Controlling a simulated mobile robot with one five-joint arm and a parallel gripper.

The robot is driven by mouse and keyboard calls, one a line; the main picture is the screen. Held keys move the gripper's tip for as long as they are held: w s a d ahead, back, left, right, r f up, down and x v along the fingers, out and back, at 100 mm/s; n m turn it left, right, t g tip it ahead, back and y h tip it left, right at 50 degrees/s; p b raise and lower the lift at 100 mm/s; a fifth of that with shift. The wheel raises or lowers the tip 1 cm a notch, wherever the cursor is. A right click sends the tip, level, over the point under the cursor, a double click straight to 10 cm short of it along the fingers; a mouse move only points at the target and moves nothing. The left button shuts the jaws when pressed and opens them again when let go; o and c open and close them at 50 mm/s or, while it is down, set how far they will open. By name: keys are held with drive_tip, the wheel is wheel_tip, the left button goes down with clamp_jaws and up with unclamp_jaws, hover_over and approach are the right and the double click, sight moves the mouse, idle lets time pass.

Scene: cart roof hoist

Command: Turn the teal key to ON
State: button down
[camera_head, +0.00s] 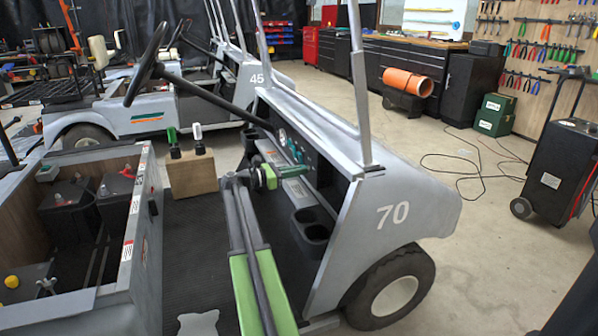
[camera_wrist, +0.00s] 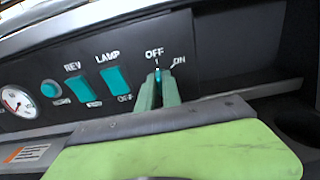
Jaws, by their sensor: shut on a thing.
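The teal key (camera_wrist: 157,74) is on the dark dash panel (camera_wrist: 215,60) in the wrist view, just below the OFF label. It stands about upright and lines up with OFF rather than with ON at its right. My gripper (camera_wrist: 158,88) reaches up to the panel, with its green fingers shut on the key and hiding most of it. In the head view my gripper (camera_head: 270,176) is at the dash of cart 70 (camera_head: 395,214). I cannot make out the key there.
Left of the key are a teal LAMP switch (camera_wrist: 117,80), a teal REV switch (camera_wrist: 87,89), a round teal button (camera_wrist: 49,89) and a white gauge (camera_wrist: 17,101). In the head view the steering wheel (camera_head: 146,63) and its column rise beyond my arm. Cup holders (camera_head: 313,229) sit nearer.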

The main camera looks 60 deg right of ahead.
drive_tip(key=shift+m, duration=0.3)
drive_tip(key=m, duration=1.1)
drive_tip(key=shift+s+a+f, duration=0.1)
drive_tip(key=shift+s+f, duration=0.05)
drive_tip(key=shift+s, duration=0.1)
drive_tip(key=shift+m, duration=0.4)
drive_tip(key=c, duration=1.5)
unclamp_jaws()
drive_tip(key=v, duration=1.7)
drive_tip(key=shift+w+a, duration=0.1)
drive_tip(key=shift+w, duration=0.05)
